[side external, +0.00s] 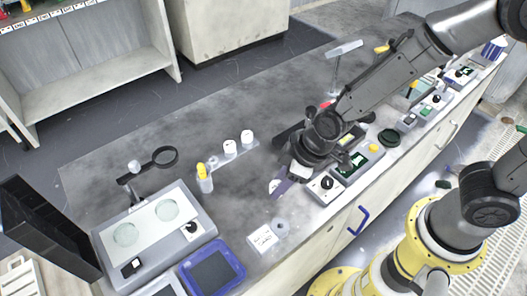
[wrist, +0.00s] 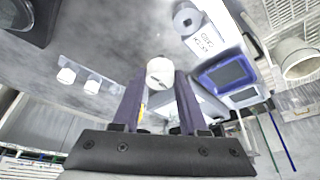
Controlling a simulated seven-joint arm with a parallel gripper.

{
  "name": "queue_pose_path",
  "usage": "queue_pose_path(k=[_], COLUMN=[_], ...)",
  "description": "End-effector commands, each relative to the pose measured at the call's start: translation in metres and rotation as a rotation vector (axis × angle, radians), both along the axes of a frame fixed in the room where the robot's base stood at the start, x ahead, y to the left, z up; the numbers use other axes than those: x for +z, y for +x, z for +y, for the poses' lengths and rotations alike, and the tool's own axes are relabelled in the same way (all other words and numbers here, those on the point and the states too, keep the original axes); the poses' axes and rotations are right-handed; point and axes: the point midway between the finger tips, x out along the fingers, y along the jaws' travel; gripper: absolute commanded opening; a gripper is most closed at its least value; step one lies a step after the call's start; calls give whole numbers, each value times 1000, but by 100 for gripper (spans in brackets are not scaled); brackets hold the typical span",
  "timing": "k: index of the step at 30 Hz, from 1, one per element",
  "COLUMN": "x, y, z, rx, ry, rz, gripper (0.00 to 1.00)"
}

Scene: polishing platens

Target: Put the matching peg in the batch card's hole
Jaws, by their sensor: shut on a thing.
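My gripper (wrist: 160,92) has two dark purple fingers closed on a white round-ended peg (wrist: 160,72), which shows between the fingertips in the wrist view. In the side view my gripper (side external: 279,186) is low over the bench, and the peg cannot be made out clearly. The white batch card (side external: 262,238) lies near the bench's front edge, with a grey round piece with a dark hole (side external: 281,226) at its right. In the wrist view the card (wrist: 203,38) and the holed piece (wrist: 187,18) are at upper right, apart from the peg.
Two white-topped pegs (side external: 229,148) (side external: 246,138) stand left of my gripper, with a yellow-capped bottle (side external: 205,172) nearby. A polishing machine (side external: 160,235) with two round platens and a blue-rimmed tray (side external: 236,266) are at lower left. A switch box (side external: 325,188) stands right of my gripper.

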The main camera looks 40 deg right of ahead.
Motion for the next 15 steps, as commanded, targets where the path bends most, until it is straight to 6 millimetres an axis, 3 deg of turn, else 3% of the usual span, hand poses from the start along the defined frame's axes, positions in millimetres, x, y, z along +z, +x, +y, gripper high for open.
queue_pose_path(k=[3,6,15], x=[-2,-1,1], y=[-28,-38,-40], z=[8,14,19], rx=[55,86,100], ry=[-3,-2,1], rz=[-2,-6,-10], gripper=[0,0,0])
